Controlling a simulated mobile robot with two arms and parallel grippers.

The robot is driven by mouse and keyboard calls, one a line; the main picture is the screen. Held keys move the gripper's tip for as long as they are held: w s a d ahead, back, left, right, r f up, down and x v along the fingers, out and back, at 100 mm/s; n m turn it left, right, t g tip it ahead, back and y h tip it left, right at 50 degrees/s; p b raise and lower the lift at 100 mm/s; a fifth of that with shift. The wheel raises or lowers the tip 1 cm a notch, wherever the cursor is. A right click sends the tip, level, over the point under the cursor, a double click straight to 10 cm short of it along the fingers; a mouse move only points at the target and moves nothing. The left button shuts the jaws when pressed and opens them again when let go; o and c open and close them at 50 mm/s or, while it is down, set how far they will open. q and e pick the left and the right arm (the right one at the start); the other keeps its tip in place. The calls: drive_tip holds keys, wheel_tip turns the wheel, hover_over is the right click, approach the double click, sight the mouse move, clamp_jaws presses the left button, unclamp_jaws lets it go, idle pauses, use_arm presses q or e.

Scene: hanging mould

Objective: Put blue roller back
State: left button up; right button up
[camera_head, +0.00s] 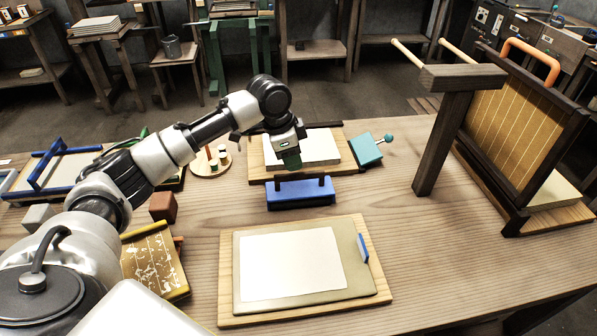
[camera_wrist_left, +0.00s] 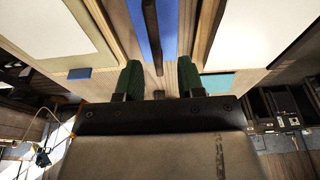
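The blue roller (camera_head: 300,196) is a long blue block with a dark bar handle on top. It lies on the table between two wooden boards in the head view. In the left wrist view the blue roller (camera_wrist_left: 140,22) runs up the middle, its dark handle in line with the gap between my fingers. My left gripper (camera_head: 291,160) is above and just behind the blue roller in the head view. Its green fingertips (camera_wrist_left: 158,78) are apart with nothing visibly held. Whether they touch the handle cannot be told. My right gripper is in neither view.
A front board (camera_head: 376,290) carries a pale sheet and a small blue piece (camera_head: 363,248). A back board (camera_head: 257,165) carries a white slab. A teal block (camera_head: 366,150) lies right of it. A tall dark frame (camera_head: 440,140) stands at the right. The table (camera_head: 430,240) is clear front right.

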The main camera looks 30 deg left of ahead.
use_arm(q)
drive_tip(key=shift+v, duration=2.2)
drive_tip(key=shift+w, duration=0.1)
